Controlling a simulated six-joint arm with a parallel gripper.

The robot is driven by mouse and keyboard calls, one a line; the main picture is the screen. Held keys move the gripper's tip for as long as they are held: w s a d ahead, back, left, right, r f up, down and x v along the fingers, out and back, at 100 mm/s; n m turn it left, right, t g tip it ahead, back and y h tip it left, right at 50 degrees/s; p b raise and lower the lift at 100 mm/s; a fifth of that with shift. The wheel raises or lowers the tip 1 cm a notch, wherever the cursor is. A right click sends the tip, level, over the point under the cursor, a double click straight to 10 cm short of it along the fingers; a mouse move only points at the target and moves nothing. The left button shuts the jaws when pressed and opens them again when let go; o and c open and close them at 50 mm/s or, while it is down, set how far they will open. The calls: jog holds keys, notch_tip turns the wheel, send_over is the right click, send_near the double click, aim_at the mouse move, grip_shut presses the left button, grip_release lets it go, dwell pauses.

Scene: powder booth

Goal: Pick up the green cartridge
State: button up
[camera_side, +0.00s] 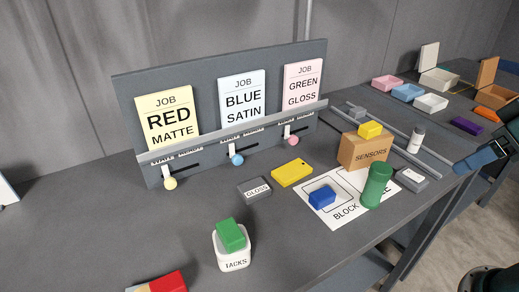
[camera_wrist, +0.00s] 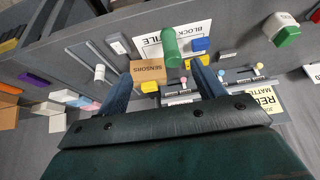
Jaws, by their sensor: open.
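The green cartridge (camera_side: 376,186) is a green cylinder. It stands upright on the right part of a white printed sheet (camera_side: 334,214), beside a blue block (camera_side: 322,197). In the wrist view the cartridge (camera_wrist: 171,48) shows ahead of the fingers, near the gap between them. My gripper (camera_side: 482,157) is at the right edge of the side view, well apart from the cartridge. In the wrist view its two blue fingers (camera_wrist: 165,72) are spread with nothing held between them.
A cardboard SENSORS box (camera_side: 364,152) with a yellow block on top stands just behind the cartridge. A grey block (camera_side: 411,180) and a small white bottle (camera_side: 416,139) are to its right. The left tabletop is mostly clear.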

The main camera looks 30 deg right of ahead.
jog(key=m+g+y, duration=0.2)
jog(key=m+y, duration=1)
jog(key=m, duration=0.8)
send_near(366, 186)
jog(key=s+d, duration=0.2)
jog(key=s, duration=0.1)
jog(key=shift+w+d+r+m+t+y, duration=0.15)
jog(key=shift+d+m+t+y, duration=0.25)
jog(key=shift+d+m+t, duration=0.75)
jog(key=shift+a+g, duration=0.2)
jog(key=shift+g, duration=0.05)
jog(key=shift+x, duration=4.25)
jog(key=shift+a, duration=0.15)
jog(key=shift+x, duration=2.4)
